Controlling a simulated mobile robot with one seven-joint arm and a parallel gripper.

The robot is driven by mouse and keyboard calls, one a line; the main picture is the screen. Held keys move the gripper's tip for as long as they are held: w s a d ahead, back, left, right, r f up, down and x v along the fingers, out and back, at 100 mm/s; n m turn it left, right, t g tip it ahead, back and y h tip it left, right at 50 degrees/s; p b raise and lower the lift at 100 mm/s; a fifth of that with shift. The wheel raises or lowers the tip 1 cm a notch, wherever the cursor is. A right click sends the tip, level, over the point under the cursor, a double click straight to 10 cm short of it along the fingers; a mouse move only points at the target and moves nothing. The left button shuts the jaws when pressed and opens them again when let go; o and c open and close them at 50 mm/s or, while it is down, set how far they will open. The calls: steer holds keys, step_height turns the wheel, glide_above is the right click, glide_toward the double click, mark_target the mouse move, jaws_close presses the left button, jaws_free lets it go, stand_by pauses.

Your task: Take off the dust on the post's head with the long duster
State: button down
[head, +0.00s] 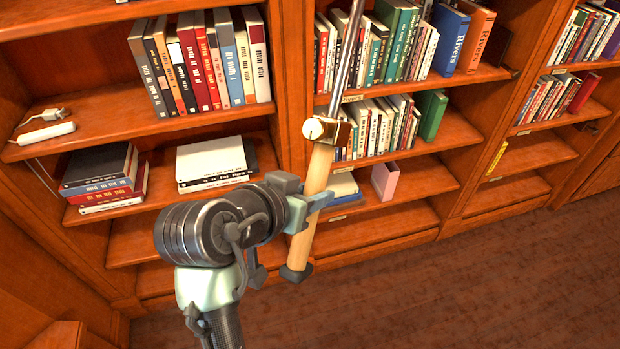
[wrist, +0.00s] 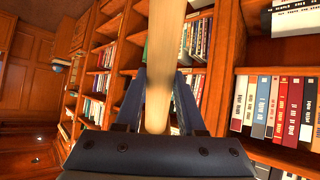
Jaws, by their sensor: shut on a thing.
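My gripper (head: 318,200) is shut on the wooden handle, below the collar. The duster stands nearly upright, leaning a little right. In the wrist view the handle (wrist: 164,80) runs up between my two fingers (wrist: 160,98). I see neither the post's head nor any dust in either view.
A wooden bookcase (head: 292,75) fills the back, with rows of upright books (head: 205,60) and stacked books (head: 104,178). A white object with a cable (head: 45,132) lies on a left shelf. Bare brown floor (head: 480,280) is open at the lower right.

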steer(key=s+d+f+g+y+p, duration=0.1)
steer(key=s+f+g, duration=0.2)
steer(key=f, duration=0.3)
steer(key=s+d+f+g+y+p, duration=0.1)
steer(key=s+f+g+y+p, duration=0.1)
steer(key=f, duration=0.5)
steer(key=s+d+f+m+g+y+p, duration=0.1)
steer(key=s+f+g+y, duration=0.1)
steer(key=s+f+g, duration=0.2)
steer(key=shift+s+f+p, duration=0.15)
steer(key=shift+f+p, duration=0.25)
steer(key=shift+f, duration=0.75)
stand_by(1.9)
steer(key=shift+f, duration=0.1)
stand_by(1.4)
